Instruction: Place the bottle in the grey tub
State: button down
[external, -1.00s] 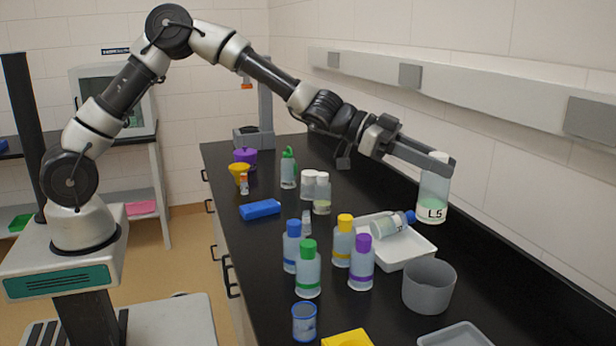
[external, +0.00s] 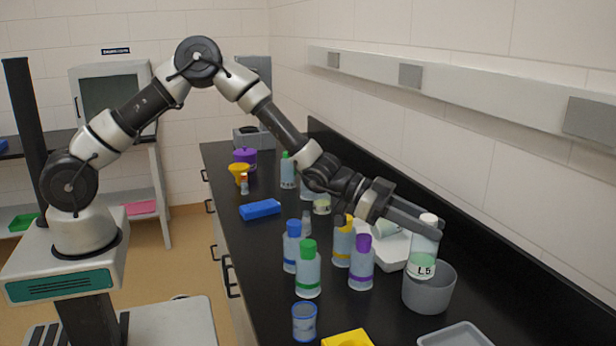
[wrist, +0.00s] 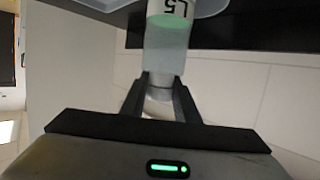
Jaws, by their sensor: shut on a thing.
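A clear bottle (external: 423,256) with a white cap, pale green contents and an "L5" label is held upright by my gripper (external: 428,228). The gripper is shut on it near the cap; in the wrist view the fingers (wrist: 160,98) close around its neck, and the bottle (wrist: 168,45) extends away from them. The grey tub (external: 428,293) stands on the black bench. In the external view the bottle's lower part overlaps the tub's rear rim and opening. I cannot tell whether its base is inside the tub or just above it.
Bottles with green (external: 307,270), blue (external: 292,247), yellow (external: 343,243) and purple (external: 361,264) caps stand left of the tub. A white tray (external: 393,250) lies behind it. A blue-rimmed beaker (external: 304,322), yellow item (external: 347,338) and grey tray (external: 455,336) are in front.

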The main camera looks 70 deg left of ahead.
jog(key=shift+f+b, duration=0.4)
jog(key=shift+f, duration=0.05)
jog(key=c, duration=1.4)
grip_release()
jog(key=shift+o, duration=0.2)
